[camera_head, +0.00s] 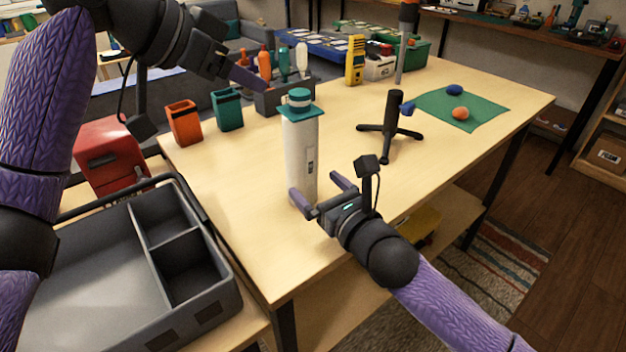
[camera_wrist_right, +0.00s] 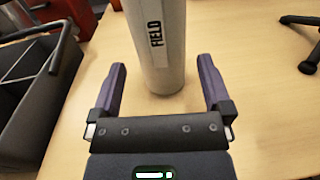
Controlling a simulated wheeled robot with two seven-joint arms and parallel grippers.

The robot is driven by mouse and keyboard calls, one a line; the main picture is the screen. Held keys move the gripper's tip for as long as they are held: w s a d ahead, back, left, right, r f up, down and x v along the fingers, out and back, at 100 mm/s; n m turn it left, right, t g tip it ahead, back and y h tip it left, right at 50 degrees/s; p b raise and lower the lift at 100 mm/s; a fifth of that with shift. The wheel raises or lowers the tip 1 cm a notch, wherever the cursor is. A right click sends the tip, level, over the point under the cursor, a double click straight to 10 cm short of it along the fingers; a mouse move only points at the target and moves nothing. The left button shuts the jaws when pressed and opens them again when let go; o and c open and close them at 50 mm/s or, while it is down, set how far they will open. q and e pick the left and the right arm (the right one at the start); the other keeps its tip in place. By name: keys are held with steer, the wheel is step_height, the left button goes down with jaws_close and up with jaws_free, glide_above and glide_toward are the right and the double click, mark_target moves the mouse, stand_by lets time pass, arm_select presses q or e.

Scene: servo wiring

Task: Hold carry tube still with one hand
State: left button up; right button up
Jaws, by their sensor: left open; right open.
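The carry tube (camera_head: 300,160) stands upright on the table, a pale cylinder with a teal flanged cap (camera_head: 299,100) on top. In the right wrist view the tube (camera_wrist_right: 158,60) shows a label reading "FIELD". My right gripper (camera_head: 320,190) is open low at the tube's near side. Its fingers (camera_wrist_right: 160,85) point toward the tube, one on each side of its lower part; both look apart from it. My left gripper (camera_head: 250,78) is up at the upper left, left of the cap and away from the tube. Its fingertips are seen edge-on.
A grey compartment tray (camera_head: 180,235) is at the lower left. Orange (camera_head: 184,122) and teal (camera_head: 228,109) cups stand left of the tube. A black tripod stand (camera_head: 391,125) is to the right, before a green mat (camera_head: 485,112) with two round objects. The table's right front is clear.

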steer(key=x, duration=0.6)
steer(key=shift+w+a, duration=0.1)
steer(key=shift+w, duration=0.05)
steer(key=c, duration=1.1)
arm_select(q)
steer(key=shift+o, duration=0.6)
arm_select(e)
steer(key=shift+c, duration=0.3)
arm_select(q)
steer(key=shift+o, duration=1.2)
steer(key=s+d+f+n+y, duration=0.1)
steer(key=s+d+f+n, duration=0.1)
steer(key=d+f, duration=0.3)
steer(key=shift+d+f+n, duration=0.15)
steer(key=shift+d+n, duration=0.2)
steer(key=shift+n, duration=0.35)
steer(key=s+d+f+n+t, duration=0.1)
steer(key=s+d+n+t, duration=0.1)
steer(key=n+t, duration=0.1)
steer(key=t, duration=0.7)
glide_toward(305, 91)
steer(key=x, duration=1.1)
steer(key=shift+w+a+f, duration=0.2)
steer(key=shift+w+f, duration=0.1)
steer(key=shift+w, duration=0.05)
steer(key=shift+c, duration=0.2)
